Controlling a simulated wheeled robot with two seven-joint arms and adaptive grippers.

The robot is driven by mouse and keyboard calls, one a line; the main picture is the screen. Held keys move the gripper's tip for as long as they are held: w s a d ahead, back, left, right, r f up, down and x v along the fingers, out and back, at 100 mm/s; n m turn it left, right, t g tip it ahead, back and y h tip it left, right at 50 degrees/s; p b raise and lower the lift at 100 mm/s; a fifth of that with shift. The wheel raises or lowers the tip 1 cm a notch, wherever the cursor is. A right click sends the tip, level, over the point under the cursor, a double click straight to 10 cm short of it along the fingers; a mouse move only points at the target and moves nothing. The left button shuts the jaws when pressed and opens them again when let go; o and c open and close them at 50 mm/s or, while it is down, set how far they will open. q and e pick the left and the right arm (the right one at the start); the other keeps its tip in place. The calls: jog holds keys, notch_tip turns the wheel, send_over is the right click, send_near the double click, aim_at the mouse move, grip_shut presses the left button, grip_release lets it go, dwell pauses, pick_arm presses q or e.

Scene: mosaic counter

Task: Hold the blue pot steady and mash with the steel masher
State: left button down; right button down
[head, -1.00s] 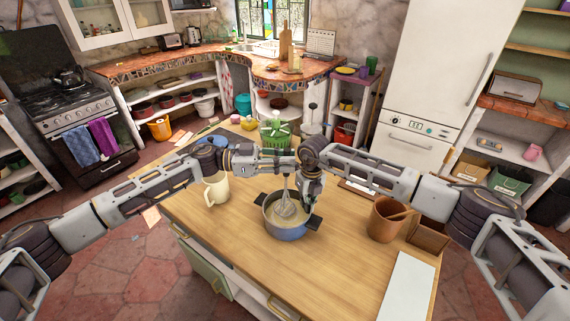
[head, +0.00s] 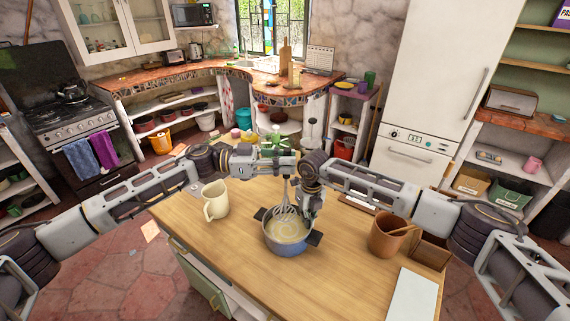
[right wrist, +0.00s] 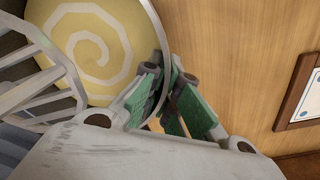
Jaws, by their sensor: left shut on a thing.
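The blue pot (head: 285,247) stands on the wooden counter, with pale yellow mash (head: 296,233) in it. In the right wrist view the mash (right wrist: 95,45) has a light spiral on top. The steel masher (head: 287,216) is upright in the pot, its wire head over the mash. My left gripper (head: 287,170) is shut on the masher's handle above the pot. My right gripper (head: 310,212) points down at the pot's right rim.
A cream mug (head: 215,201) stands left of the pot. A brown pot with a wooden spoon (head: 386,240), a wooden box (head: 430,251) and a white board (head: 412,294) are at the right. The counter's front middle is clear.

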jog(key=c, duration=1.6)
grip_release()
jog(key=shift+o, duration=0.2)
notch_tip(320, 180, up, 12)
jog(key=shift+d, duration=0.15)
